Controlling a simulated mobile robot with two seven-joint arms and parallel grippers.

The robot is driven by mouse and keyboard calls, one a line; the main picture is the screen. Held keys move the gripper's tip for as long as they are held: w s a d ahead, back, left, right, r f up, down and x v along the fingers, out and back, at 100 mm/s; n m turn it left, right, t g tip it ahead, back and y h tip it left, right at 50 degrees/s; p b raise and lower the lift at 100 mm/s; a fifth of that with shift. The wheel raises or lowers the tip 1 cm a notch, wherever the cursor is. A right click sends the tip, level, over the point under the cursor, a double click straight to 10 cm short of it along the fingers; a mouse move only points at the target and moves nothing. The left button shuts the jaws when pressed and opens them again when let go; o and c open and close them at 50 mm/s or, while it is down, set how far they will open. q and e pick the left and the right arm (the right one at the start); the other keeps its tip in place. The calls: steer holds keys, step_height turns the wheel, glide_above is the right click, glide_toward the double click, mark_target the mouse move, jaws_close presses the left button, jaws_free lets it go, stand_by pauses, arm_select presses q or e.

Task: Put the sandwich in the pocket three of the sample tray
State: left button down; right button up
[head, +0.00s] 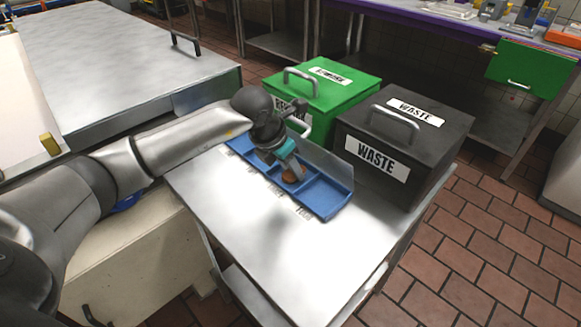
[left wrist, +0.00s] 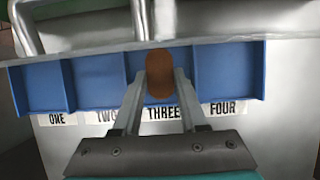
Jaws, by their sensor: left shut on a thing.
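The sandwich (left wrist: 159,76) is a small brown rounded piece; in the head view it shows as an orange-brown spot (head: 290,177). My left gripper (left wrist: 160,80) is shut on it, one finger on each side. The blue sample tray (head: 335,200) has several pockets in a row; in the left wrist view its labels read ONE, TWO, THREE and FOUR. The sandwich lines up with the pocket labelled THREE (left wrist: 164,113), between its dividers. I cannot tell whether it touches the pocket floor. My right gripper is not in view.
The tray lies on a steel table (head: 290,260), clear in front. Behind it stand a green bin (head: 340,97) and a black waste bin (head: 440,130), both with handles. A raised metal plate (head: 325,162) runs along the tray's back edge.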

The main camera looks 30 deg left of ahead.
arm_select(q)
steer(key=shift+f, duration=0.1)
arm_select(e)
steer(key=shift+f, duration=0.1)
arm_select(q)
steer(key=c, duration=0.8)
jaws_free()
steer(key=o, duration=0.4)
steer(key=shift+c, duration=0.2)
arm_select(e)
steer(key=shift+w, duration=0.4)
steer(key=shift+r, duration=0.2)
arm_select(q)
steer(key=p+v, duration=0.1)
steer(key=v, duration=0.5)
steer(key=shift+r+p, duration=0.3)
steer(key=shift+p, duration=0.05)
steer(key=shift+s+a+r, duration=0.15)
steer(key=shift+s+r, duration=0.15)
steer(key=shift+r, duration=0.2)
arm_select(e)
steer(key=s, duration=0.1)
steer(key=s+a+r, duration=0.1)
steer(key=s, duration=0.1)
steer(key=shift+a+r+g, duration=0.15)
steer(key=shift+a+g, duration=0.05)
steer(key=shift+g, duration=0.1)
